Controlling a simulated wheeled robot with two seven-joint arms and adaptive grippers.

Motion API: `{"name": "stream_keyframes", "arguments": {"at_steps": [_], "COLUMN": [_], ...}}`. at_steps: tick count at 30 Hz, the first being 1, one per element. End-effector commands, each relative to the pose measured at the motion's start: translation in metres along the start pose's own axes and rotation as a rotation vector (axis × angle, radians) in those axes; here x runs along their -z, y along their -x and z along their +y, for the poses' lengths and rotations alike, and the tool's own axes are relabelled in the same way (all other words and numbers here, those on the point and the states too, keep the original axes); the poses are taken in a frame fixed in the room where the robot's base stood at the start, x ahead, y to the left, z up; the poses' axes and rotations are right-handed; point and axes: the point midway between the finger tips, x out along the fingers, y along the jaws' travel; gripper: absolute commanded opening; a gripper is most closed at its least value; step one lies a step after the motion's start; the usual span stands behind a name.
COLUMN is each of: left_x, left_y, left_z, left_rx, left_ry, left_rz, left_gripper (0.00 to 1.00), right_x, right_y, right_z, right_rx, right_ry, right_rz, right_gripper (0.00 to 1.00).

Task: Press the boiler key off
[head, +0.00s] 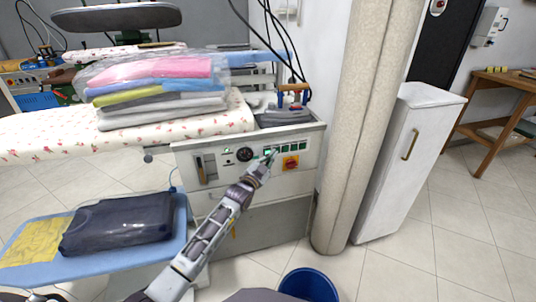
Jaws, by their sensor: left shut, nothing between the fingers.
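The boiler's control panel (220,170) is on the front of the ironing station, with a dial gauge and a red-and-yellow switch (290,162). A row of green-lit keys (291,147) sits at its upper right. My left gripper (270,154) is shut and empty, its tip at the left end of this key row. I cannot tell if the tip touches a key, and the gripper covers that part of the panel. The key labels are too small to read. My right gripper is not in view.
Folded clothes in plastic (165,80) lie on the flowered ironing board (60,137). A blue lower shelf (110,262) holds a dark bundle. A beige column (362,130), a white cabinet (408,160) and a blue bucket (309,285) stand to the right. Tiled floor is free at far right.

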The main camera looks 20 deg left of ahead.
Motion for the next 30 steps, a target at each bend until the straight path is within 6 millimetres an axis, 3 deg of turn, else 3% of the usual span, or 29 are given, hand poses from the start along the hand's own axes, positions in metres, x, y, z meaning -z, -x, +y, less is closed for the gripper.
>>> {"name": "stream_keyframes", "arguments": {"at_steps": [30], "left_x": [-0.0045], "left_y": [-0.0063], "left_z": [-0.005], "left_rx": [0.0], "left_ry": [-0.001], "left_rz": [-0.001], "left_gripper": [0.0], "right_x": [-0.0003], "right_y": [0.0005], "right_z": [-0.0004], "right_rx": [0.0], "right_ry": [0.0], "right_rz": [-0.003], "right_gripper": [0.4]}}
